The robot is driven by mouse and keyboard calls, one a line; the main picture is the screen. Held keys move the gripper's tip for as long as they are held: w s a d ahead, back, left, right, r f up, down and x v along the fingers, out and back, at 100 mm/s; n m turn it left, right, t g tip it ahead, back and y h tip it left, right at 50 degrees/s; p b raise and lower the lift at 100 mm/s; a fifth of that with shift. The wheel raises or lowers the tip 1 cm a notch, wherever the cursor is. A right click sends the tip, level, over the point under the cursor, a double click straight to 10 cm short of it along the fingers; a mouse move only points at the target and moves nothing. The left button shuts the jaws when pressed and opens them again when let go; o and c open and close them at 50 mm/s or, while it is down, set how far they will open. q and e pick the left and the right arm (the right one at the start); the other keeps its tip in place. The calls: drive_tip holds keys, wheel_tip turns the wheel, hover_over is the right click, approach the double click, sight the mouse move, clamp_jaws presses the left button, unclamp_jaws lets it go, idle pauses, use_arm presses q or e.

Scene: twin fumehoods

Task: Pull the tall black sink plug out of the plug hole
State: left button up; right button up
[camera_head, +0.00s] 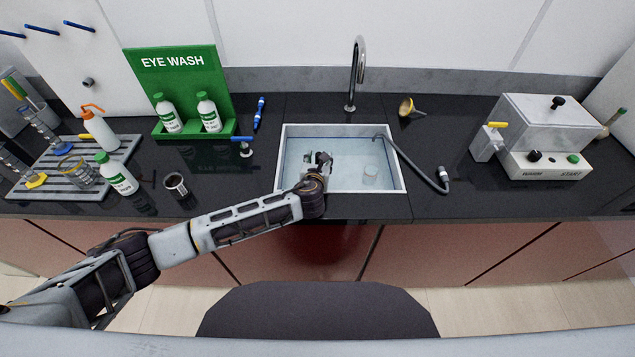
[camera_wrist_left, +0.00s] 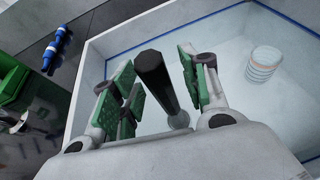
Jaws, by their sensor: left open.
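The tall black sink plug (camera_wrist_left: 157,84) stands in the sink (camera_wrist_left: 113,40), between the fingers of my left gripper (camera_wrist_left: 157,82) in the left wrist view. The green finger pads are on either side of it, with a visible gap, so the gripper is open around the plug. My right gripper is not in view.
A clear ribbed beaker (camera_head: 370,175) stands in the sink, right of my gripper. A grey hose (camera_head: 420,172) hangs over the sink's right rim. The tall tap (camera_head: 356,70) rises behind it. A blue pen-like item (camera_head: 259,113) lies left of the sink.

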use_arm(q)
drive_tip(key=shift+w+f, duration=0.1)
drive_tip(key=shift+w, duration=0.1)
idle(0.4)
clamp_jaws()
